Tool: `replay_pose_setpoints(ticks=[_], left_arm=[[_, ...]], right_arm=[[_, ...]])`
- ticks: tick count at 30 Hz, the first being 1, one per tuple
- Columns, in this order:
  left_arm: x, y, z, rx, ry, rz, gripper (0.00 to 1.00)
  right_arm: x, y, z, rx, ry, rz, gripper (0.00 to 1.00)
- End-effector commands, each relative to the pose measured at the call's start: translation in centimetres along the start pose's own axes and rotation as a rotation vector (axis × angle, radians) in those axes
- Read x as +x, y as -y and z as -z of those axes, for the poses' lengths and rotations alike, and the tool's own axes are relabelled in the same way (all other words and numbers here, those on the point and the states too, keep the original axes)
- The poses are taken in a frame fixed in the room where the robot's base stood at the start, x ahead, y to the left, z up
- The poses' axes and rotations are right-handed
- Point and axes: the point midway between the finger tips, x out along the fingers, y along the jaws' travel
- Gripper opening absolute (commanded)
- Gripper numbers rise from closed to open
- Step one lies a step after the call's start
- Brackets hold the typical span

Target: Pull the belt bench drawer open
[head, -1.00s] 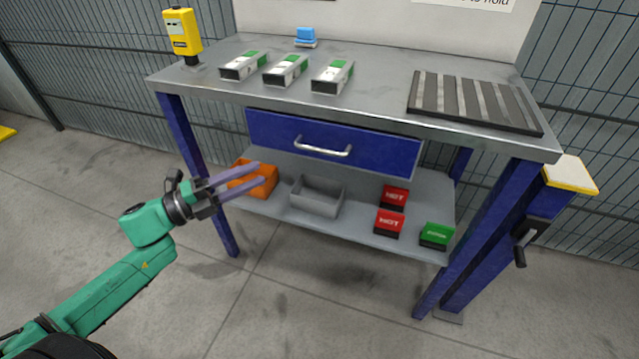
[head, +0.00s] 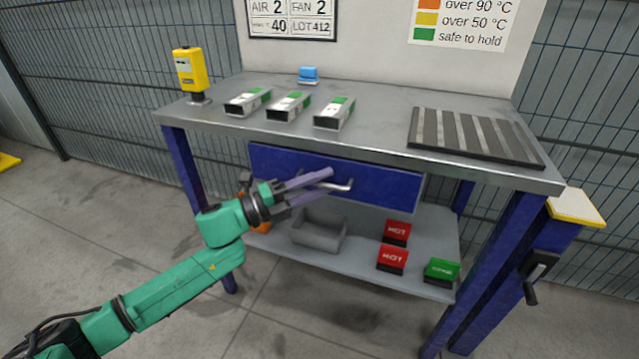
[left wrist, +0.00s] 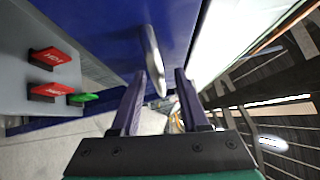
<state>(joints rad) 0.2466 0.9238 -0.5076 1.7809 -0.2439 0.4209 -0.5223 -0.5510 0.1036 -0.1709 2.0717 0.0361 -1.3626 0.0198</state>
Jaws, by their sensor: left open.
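The drawer's blue front (head: 392,187) sits under the bench top, looking closed, with a curved silver handle (head: 346,187). My left gripper (head: 329,180) is open in front of the drawer, its purple fingers reaching to the handle and hiding its left part. In the left wrist view the drawer front (left wrist: 105,28) fills the top, and the handle (left wrist: 152,62) shows between the fingertips of the left gripper (left wrist: 160,76), nearer the left finger. I cannot tell whether a finger touches it. My right gripper is out of view.
The bench top (head: 385,100) holds several items, including a yellow device (head: 190,70) and a dark striped rack (head: 470,137). The lower shelf (head: 365,240) holds a grey bin (head: 318,232), red HOT blocks (head: 393,258) and a green block (head: 441,270). The floor in front is clear.

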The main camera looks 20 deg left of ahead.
Motion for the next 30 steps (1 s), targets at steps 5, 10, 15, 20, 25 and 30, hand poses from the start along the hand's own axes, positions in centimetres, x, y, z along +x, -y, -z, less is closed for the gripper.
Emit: replay_pose_setpoints(ticks=[5,10,15,20,25,30], left_arm=[[-0.02,-0.04,-0.01,0.0,0.0,0.0,0.41],[-0.04,-0.04,-0.02,0.0,0.001,0.0,0.0],[-0.05,-0.05,-0.02,-0.001,0.001,0.0,0.0],[-0.06,-0.06,-0.02,-0.001,0.001,-0.001,0.0],[-0.06,-0.07,-0.02,-0.001,0.001,-0.001,0.0],[-0.07,-0.07,-0.02,-0.001,0.001,-0.001,0.0]], right_arm=[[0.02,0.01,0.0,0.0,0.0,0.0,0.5],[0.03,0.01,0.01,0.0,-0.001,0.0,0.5],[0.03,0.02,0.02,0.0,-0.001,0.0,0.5],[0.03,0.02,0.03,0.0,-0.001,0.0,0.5],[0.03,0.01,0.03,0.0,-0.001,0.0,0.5],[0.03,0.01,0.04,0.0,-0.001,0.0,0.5]])
